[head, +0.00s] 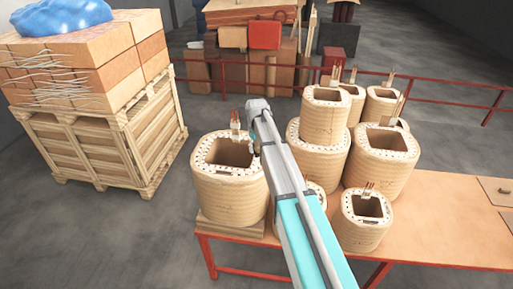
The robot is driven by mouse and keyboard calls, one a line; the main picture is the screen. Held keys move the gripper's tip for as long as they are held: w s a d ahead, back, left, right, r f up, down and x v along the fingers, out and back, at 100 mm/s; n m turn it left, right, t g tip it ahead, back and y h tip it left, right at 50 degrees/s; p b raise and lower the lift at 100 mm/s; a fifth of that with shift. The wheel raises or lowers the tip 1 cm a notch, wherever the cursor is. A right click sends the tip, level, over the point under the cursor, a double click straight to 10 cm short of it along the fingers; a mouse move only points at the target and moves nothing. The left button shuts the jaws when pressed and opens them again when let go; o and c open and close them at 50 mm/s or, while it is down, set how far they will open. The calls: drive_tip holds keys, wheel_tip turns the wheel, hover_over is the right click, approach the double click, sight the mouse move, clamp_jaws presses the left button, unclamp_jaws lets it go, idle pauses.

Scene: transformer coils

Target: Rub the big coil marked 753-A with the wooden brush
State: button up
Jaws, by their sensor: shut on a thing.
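A big tan coil (228,195) with a square opening and a white, hole-dotted top rim stands upright on a wooden base at the table's left end. Other big coils stand to the right, including one (318,150) under a smaller coil (326,115) and one (385,160) farther right. No marking is readable, so I cannot tell which is 753-A. My arm crosses the middle, overlapping the left coil's right edge. My gripper and the wooden brush cannot be made out; the arm may hide them.
The orange-topped table (440,235) has free room at the right. A small coil (363,220) stands near its front edge. A wooden crate (95,150) with stacked boxes stands on the floor at left. A red railing (430,95) runs behind the coils.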

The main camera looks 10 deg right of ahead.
idle(0.3)
drive_tip(key=shift+r+p, duration=1.5)
drive_tip(key=shift+r, duration=0.05)
drive_tip(key=shift+f, duration=0.1)
